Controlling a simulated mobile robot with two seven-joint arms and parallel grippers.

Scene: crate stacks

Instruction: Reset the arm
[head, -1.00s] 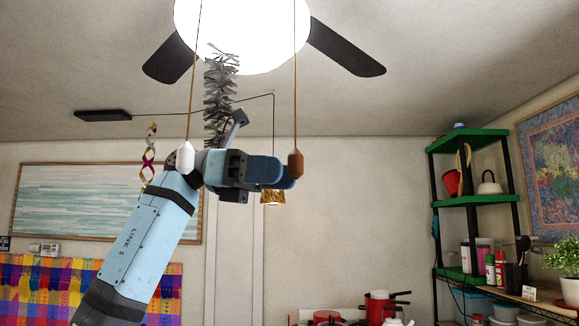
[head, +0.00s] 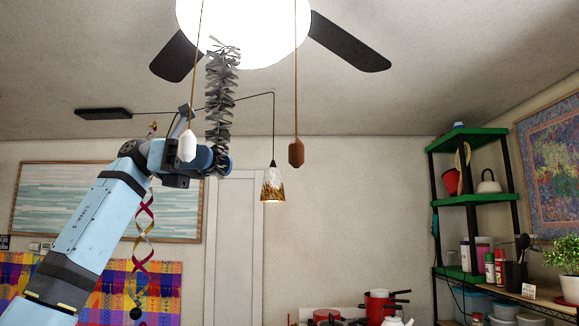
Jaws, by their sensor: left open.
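My left arm rises from the lower left in the head view. My left gripper (head: 220,160) is at its end, just left of the picture's middle, high up near the hanging fan cords. It is open, and I see nothing held in it. The white fan pull (head: 188,146) hangs in front of the gripper's body. My right gripper is out of view.
The brown fan pull (head: 296,152) hangs right of the gripper. A pendant lamp (head: 272,184) hangs behind. A spiral ribbon (head: 143,235) hangs beside my arm. A green shelf (head: 470,199) stands at the right, with red pots (head: 379,303) lower down. The space between gripper and shelf is open.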

